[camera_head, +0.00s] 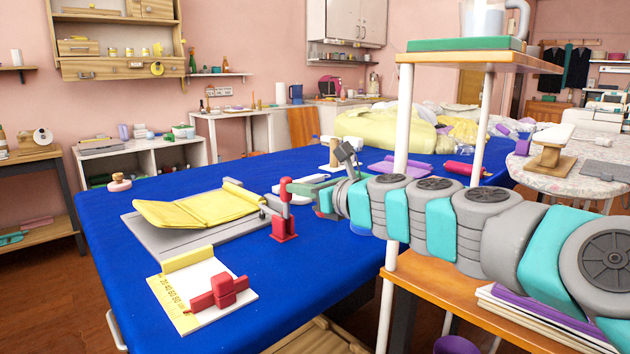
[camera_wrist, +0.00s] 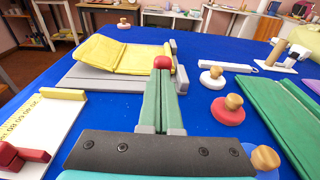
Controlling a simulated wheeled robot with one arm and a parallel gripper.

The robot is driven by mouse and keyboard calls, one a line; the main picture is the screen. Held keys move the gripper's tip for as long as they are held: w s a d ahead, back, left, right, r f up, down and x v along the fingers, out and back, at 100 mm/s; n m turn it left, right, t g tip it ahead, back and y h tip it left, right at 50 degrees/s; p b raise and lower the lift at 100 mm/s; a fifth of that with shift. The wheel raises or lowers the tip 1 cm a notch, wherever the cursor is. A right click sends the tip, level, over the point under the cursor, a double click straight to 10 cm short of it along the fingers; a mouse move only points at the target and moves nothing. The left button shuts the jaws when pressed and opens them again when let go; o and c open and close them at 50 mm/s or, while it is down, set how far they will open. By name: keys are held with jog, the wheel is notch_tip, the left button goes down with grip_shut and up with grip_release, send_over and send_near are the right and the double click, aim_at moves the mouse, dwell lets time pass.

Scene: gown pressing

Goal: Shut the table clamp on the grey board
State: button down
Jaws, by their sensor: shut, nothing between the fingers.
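The grey board (camera_head: 160,234) lies on the blue table with a folded yellow cloth (camera_head: 198,207) on it; the board also shows in the wrist view (camera_wrist: 85,78). The red table clamp (camera_head: 284,237) stands upright by the board's right side. Its rounded red top shows in the wrist view (camera_wrist: 162,62), just beyond my fingertips. My gripper (camera_head: 296,188) reaches in from the right at the height of the clamp's upper part. Its green fingers (camera_wrist: 161,80) are shut together and empty. They hide the clamp's lower part in the wrist view, and I cannot tell whether they touch it.
A white ruler plate (camera_head: 196,297) with a red slider lies at the front left. Several wooden-knobbed discs, including a red one (camera_wrist: 228,110), and a green flat piece (camera_wrist: 275,105) lie right of the fingers. A wooden shelf stand (camera_head: 460,58) rises at the right.

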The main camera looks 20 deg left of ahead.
jog(key=shift+w+a+r, duration=0.15)
jog(key=shift+a+r, duration=0.15)
jog(key=shift+a, duration=0.1)
jog(key=shift+r+p, duration=0.1)
jog(key=shift+p, duration=0.2)
jog(key=s+d+r, duration=0.4)
jog(key=d+r, duration=0.3)
jog(key=d, duration=0.3)
jog(key=shift+s+d+f, duration=0.1)
jog(key=shift+s, duration=0.05)
dwell(0.7)
